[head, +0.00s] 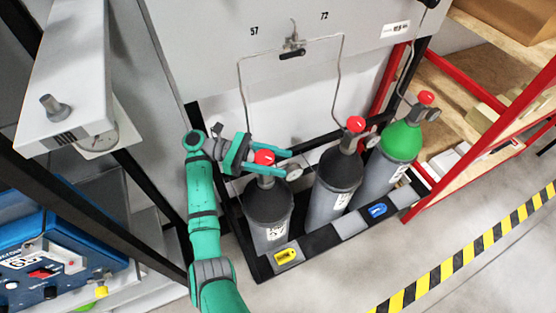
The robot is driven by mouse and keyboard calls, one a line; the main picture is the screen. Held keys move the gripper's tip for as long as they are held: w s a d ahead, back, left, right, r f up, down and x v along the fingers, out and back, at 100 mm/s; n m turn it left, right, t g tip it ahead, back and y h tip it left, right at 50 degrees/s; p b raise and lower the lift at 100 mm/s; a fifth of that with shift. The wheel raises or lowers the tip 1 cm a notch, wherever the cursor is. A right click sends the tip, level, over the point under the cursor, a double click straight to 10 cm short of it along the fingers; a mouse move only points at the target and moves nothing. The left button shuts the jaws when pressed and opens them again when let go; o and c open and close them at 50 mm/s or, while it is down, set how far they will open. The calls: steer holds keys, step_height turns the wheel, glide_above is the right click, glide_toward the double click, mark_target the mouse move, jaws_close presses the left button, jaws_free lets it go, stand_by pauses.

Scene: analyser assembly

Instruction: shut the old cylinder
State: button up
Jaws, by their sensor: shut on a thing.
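A grey cylinder with a black shoulder (270,205) stands upright at the left of the rack. It has a red valve knob (264,157) on top and a small gauge (294,173) beside it. My gripper (268,159) is at this knob, with its teal fingers on either side, shut on it. A second black-shouldered cylinder (335,180) with a red knob (356,124) stands to the right. A green-shouldered cylinder (401,142) with a red knob (426,98) stands furthest right. No readable label marks one as old; the gripped one stands under number 57.
A yellow tag (286,256) and a blue tag (378,210) lie on the rack's front edge. Thin pipes (241,85) run down the wall panel to the cylinders. A red shelf frame (480,150) stands at right. Striped floor tape (470,255) crosses clear floor.

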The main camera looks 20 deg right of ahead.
steer(key=shift+s+f, duration=0.1)
steer(key=shift+f, duration=0.1)
steer(key=o, duration=1.1)
steer(key=shift+c, duration=0.2)
steer(key=shift+r, duration=0.1)
steer(key=s+a+r, duration=0.2)
steer(key=s+r, duration=0.4)
steer(key=s+a+r, duration=0.2)
steer(key=s+r, duration=0.5)
steer(key=shift+a, duration=0.3)
steer(key=shift+s, duration=0.1)
